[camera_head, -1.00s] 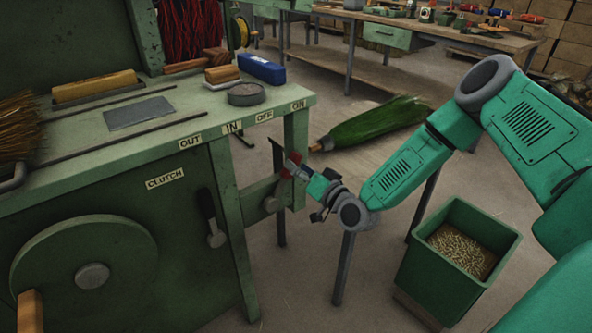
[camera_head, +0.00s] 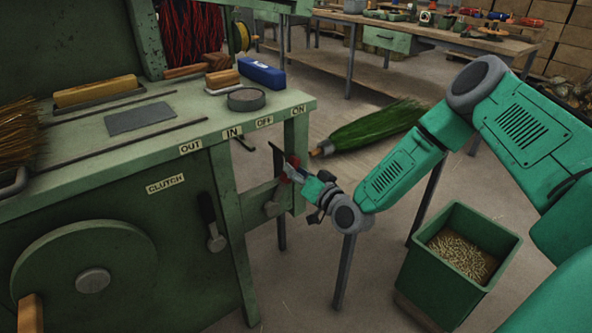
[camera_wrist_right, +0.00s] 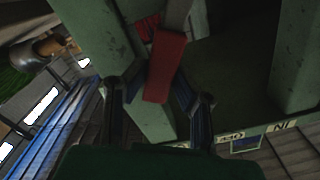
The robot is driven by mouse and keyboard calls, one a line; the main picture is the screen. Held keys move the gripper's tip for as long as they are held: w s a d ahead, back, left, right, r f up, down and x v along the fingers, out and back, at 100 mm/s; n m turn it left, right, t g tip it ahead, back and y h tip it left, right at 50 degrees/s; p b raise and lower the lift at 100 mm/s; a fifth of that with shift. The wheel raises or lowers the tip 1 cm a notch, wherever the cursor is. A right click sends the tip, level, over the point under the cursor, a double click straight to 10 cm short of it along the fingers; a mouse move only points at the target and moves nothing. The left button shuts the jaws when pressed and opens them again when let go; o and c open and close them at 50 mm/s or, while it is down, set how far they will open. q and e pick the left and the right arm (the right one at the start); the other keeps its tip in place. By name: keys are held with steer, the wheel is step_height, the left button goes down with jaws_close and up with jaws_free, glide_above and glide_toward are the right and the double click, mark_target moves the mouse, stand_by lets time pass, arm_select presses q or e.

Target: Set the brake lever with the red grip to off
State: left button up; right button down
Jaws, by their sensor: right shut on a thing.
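The brake lever's red grip (camera_head: 291,169) is at the right end of the green bench's front, below the OFF sign (camera_head: 264,122) and ON sign (camera_head: 299,110). From its pivot (camera_head: 272,208) the lever leans up and to the right, toward the ON side. My right gripper (camera_head: 295,173) is at the grip and covers part of it. In the right wrist view the red grip (camera_wrist_right: 166,66) lies between the two fingers (camera_wrist_right: 157,84), which are shut on it. My left gripper is not in view.
A second, dark-handled lever (camera_head: 211,222) hangs near the CLUTCH sign (camera_head: 165,184). A bench leg (camera_head: 296,160) stands close beside the red grip. A green bin (camera_head: 459,257) stands on the floor below my right arm. A green broom head (camera_head: 378,126) lies behind.

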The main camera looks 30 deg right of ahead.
steer(key=a+r+n+p, duration=0.1)
steer(key=a+n+p, duration=0.3)
steer(key=a+n, duration=0.2)
steer(key=shift+s+a+r, duration=0.35)
steer(key=shift+a+r, duration=0.05)
steer(key=shift+a, duration=0.05)
steer(key=shift+n, duration=0.3)
steer(key=c, duration=1.3)
jaws_free()
